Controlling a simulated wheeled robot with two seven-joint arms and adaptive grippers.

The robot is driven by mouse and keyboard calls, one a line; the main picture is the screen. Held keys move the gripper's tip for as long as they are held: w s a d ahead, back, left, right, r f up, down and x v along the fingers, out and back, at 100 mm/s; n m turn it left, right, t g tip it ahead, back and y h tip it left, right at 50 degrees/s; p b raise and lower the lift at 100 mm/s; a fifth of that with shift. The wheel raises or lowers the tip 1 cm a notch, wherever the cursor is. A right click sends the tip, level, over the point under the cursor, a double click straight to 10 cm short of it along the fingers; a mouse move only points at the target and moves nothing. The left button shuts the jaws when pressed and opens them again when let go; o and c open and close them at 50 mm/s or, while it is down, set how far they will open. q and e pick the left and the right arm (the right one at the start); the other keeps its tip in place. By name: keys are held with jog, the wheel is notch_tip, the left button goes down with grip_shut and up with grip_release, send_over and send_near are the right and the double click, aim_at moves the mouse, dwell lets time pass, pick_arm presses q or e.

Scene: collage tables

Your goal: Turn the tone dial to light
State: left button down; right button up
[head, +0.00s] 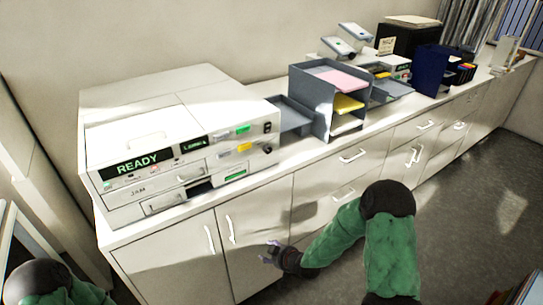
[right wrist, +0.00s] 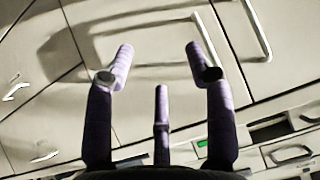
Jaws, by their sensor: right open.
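A white copier-like machine (head: 150,140) sits at the left end of the counter, with a lit "READY" display (head: 143,165) on its front. Two small dark knobs, an upper one (head: 267,127) and a lower one (head: 267,148), are at the right end of its front. I cannot tell which is the tone dial, and their markings are too small to read. My right gripper (head: 270,253) is below the machine, in front of the cabinet doors and apart from the knobs. In the right wrist view its purple fingers (right wrist: 163,68) are spread and empty. My left gripper is out of view.
The white counter (head: 200,207) has cabinet doors with protruding handles (head: 231,229) below it. Right of the machine stand a grey tray rack (head: 323,110) with coloured paper and a blue file holder (head: 428,68).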

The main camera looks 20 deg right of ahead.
jog(key=w+d+r+n+t, duration=0.5)
jog(key=w+r, duration=0.4)
jog(key=r, duration=0.4)
jog(key=n+t+y, duration=0.1)
jog(key=n+t, duration=0.2)
jog(key=n, duration=0.2)
send_near(269, 151)
jog(key=b+x, duration=0.1)
jog(key=x, duration=0.7)
jog(key=shift+s+r+b, duration=0.1)
jog(key=shift+b, duration=0.2)
grip_shut()
